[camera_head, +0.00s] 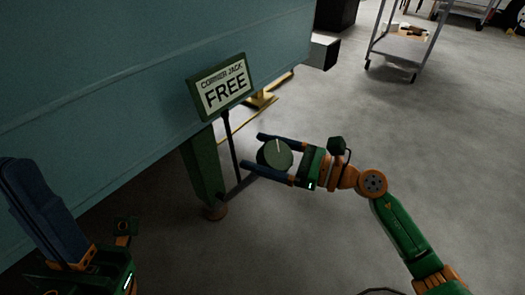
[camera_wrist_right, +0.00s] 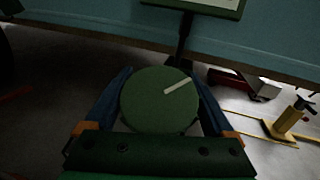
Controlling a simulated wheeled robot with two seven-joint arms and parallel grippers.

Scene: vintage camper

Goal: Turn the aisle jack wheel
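The jack wheel (camera_head: 275,155) is a round dark green knob with a pale line on its face. In the head view the line points nearly straight up; in the right wrist view (camera_wrist_right: 158,100) it runs toward the upper right. My right gripper (camera_head: 250,151) has one blue finger on each side of the wheel. No clear gap shows, but whether the fingers press on it I cannot tell. A sign (camera_head: 222,88) reading "CORNER JACK FREE" stands on a thin dark post behind the wheel. My left gripper (camera_head: 40,210) is at the lower left, away from the wheel; its opening is unclear.
The teal camper side (camera_head: 120,70) fills the upper left. A green jack leg (camera_head: 203,170) with an orange-brown foot stands beside the sign post. A yellow stand (camera_wrist_right: 288,118) sits farther back. A grey cart (camera_head: 405,45) is at the upper right. The right-hand floor (camera_head: 450,140) is clear.

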